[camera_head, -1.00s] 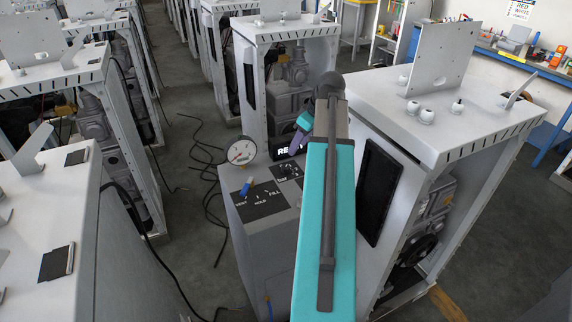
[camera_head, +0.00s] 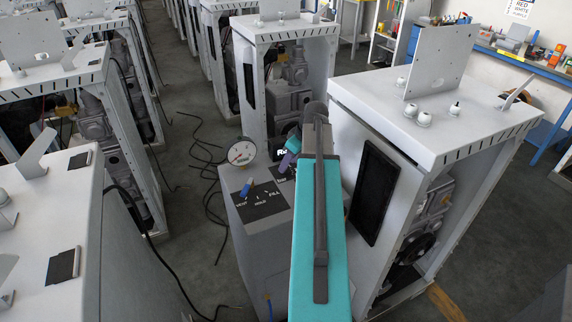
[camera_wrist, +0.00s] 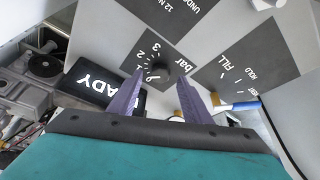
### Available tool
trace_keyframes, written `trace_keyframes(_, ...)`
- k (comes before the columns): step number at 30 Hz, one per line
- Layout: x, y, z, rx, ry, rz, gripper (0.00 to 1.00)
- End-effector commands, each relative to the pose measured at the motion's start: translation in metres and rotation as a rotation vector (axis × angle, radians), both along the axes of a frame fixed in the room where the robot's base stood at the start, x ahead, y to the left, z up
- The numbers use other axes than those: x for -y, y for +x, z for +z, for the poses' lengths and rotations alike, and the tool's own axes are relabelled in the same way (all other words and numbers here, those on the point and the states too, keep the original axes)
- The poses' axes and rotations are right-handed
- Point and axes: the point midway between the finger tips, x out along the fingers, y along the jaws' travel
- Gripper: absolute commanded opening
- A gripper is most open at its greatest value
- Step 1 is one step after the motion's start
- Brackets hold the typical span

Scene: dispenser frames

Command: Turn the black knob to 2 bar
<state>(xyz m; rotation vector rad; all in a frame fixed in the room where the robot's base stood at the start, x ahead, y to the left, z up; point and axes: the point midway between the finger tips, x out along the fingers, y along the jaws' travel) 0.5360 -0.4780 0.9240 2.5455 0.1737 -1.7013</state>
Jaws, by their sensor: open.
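The black knob (camera_wrist: 158,72) is small and round, on a dark plate (camera_wrist: 138,53) marked 1, 2, 3 and bar, in the wrist view. Its pointer is too small to read. My gripper (camera_wrist: 159,80) is open, with one purple finger on each side of the knob in the picture. I cannot tell whether the fingers touch it. In the head view my gripper (camera_head: 286,164) is over the far right part of the dispenser top (camera_head: 232,183), and the knob is hidden there.
A round white gauge (camera_head: 241,153) stands left of my gripper. A blue handle (camera_head: 246,187) sits on the VENT/HOLD/FILL plate (camera_head: 262,203). The READY sign (camera_wrist: 90,88) is close by the knob plate. A tall cabinet (camera_head: 375,190) stands right of my arm.

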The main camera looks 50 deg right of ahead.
Motion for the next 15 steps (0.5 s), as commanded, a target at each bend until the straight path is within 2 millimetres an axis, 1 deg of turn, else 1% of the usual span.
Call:
trace_keyframes(6, -0.001, 0.006, -0.013, -0.001, 0.001, 0.000, 0.44)
trace_keyframes(15, -0.001, 0.008, -0.017, 0.000, -0.001, 0.001, 0.44)
